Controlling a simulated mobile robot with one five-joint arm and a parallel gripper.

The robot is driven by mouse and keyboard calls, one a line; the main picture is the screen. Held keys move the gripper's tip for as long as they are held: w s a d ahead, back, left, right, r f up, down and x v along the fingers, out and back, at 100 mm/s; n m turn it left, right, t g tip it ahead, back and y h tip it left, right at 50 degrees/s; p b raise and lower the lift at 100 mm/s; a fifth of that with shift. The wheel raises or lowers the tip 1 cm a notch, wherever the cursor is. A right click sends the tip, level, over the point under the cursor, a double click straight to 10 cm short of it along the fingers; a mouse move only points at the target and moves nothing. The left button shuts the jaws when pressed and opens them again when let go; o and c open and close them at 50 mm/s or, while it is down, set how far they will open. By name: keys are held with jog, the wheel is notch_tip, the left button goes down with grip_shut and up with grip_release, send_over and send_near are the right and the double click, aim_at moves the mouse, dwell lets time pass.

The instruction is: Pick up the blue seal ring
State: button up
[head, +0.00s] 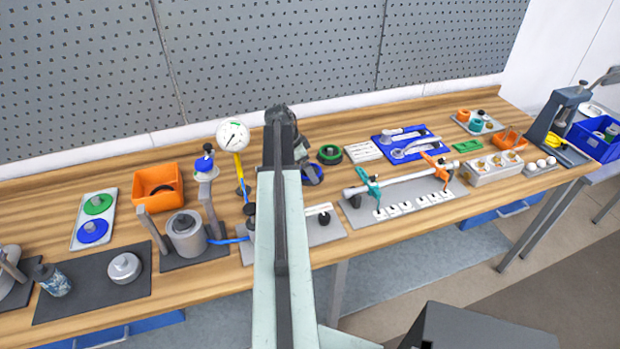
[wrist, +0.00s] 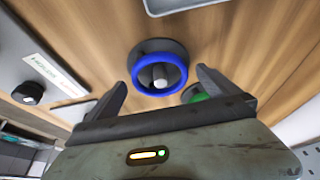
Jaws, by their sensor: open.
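The blue seal ring (wrist: 137,67) sits around a dark round holder with a silver post in its middle, in the wrist view. It also shows in the head view (head: 314,173), just right of my arm and partly hidden by it. My gripper (wrist: 162,77) is open and empty. Its two fingers lie to the left and right of the ring in the wrist picture, and I cannot tell the height gap between them.
A green ring on a dark holder (head: 329,154) stands close behind the blue one; my right finger partly covers it in the wrist view (wrist: 195,94). A grey board with a black knob (head: 324,217) lies in front. An orange bin (head: 145,181) and blue tray (head: 382,147) stand farther off.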

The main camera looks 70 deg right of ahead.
jog(key=shift+r, duration=0.1)
jog(key=c, duration=1.4)
